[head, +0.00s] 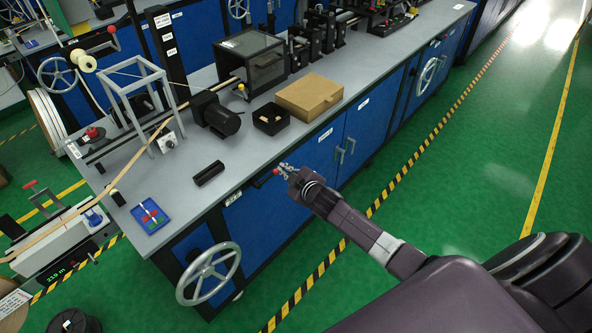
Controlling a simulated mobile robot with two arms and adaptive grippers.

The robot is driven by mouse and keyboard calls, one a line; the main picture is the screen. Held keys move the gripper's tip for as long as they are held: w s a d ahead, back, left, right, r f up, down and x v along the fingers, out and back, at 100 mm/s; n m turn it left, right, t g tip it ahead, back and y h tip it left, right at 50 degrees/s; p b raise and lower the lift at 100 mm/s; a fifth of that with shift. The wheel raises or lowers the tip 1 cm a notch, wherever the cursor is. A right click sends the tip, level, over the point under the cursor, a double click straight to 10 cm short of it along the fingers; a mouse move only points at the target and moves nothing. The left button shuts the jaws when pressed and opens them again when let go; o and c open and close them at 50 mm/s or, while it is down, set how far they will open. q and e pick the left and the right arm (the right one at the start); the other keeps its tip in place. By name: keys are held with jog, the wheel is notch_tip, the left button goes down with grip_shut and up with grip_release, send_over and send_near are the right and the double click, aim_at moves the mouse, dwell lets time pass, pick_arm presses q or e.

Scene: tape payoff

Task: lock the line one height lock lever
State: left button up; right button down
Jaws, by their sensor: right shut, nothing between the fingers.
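A red knob (276,171), which looks like the end of the height lock lever, shows at the front edge of the near bench. The lever's shaft is too small to make out clearly. My right gripper (283,168) is shut and empty, with its fingertips right beside the red knob. I cannot tell whether they touch it. My right arm reaches in from the lower right, over the green floor. My left gripper is not in view.
A large grey handwheel (208,273) sticks out from the bench front at lower left. On the grey benchtop (262,152) are a cardboard box (309,97), a black open tray (270,119), a black motor (216,115) and a blue tray (150,216). The aisle floor at right is clear.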

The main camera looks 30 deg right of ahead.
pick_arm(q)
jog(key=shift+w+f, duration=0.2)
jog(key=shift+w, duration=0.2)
pick_arm(e)
jog(key=s+r, duration=0.1)
jog(key=s+d+r, duration=0.1)
jog(key=s, duration=0.2)
jog(key=shift+s+d+r, duration=0.3)
jog(key=shift+s+r, duration=0.1)
